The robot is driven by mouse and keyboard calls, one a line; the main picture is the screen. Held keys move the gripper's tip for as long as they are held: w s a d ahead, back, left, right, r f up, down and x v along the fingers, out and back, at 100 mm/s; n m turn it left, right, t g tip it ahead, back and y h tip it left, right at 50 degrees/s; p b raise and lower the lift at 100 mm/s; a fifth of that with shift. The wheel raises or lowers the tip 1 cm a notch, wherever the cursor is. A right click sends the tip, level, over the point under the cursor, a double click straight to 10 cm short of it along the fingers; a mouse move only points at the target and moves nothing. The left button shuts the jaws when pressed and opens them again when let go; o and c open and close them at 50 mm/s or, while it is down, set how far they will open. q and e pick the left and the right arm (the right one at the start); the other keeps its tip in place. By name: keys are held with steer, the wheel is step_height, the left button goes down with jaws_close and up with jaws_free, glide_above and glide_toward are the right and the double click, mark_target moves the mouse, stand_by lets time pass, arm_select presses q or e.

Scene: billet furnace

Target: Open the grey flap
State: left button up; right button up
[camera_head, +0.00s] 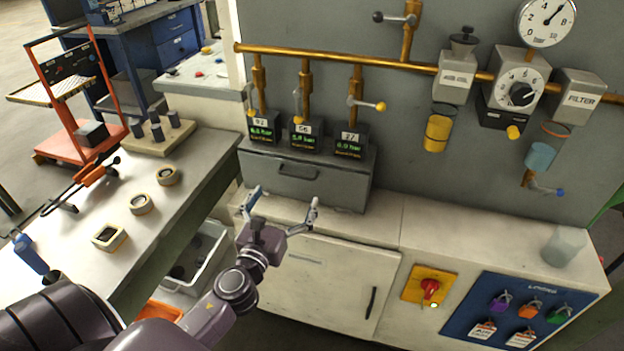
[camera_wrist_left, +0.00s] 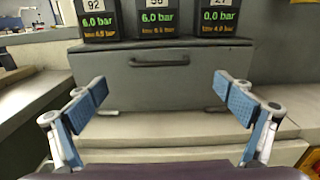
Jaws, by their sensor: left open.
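The grey flap (camera_head: 330,185) is the front of a grey box on the white cabinet top, below three pressure displays. It looks shut, and a dark bar handle (camera_head: 298,172) sits near its upper edge. In the left wrist view the flap (camera_wrist_left: 160,85) is straight ahead, with its handle (camera_wrist_left: 152,62) above the middle between my fingers. My left gripper (camera_head: 284,200) is open and empty in front of the flap, apart from the handle; its blue-padded fingers (camera_wrist_left: 165,98) are spread wide in the wrist view. My right gripper is not in view.
Three displays (camera_head: 308,136) stand on the box under a brass pipe (camera_head: 330,56). The white cabinet (camera_head: 325,275) is below, with a red switch (camera_head: 430,288) and blue lockout panel (camera_head: 520,308) at right. A workbench (camera_head: 190,165) with rings stands at left.

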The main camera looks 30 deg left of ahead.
mark_target(296, 176)
arm_select(q)
steer(key=p+x, duration=0.1)
steer(key=x, duration=0.7)
steer(key=shift+r, duration=0.1)
steer(key=shift+s, duration=0.1)
steer(key=c, duration=1.7)
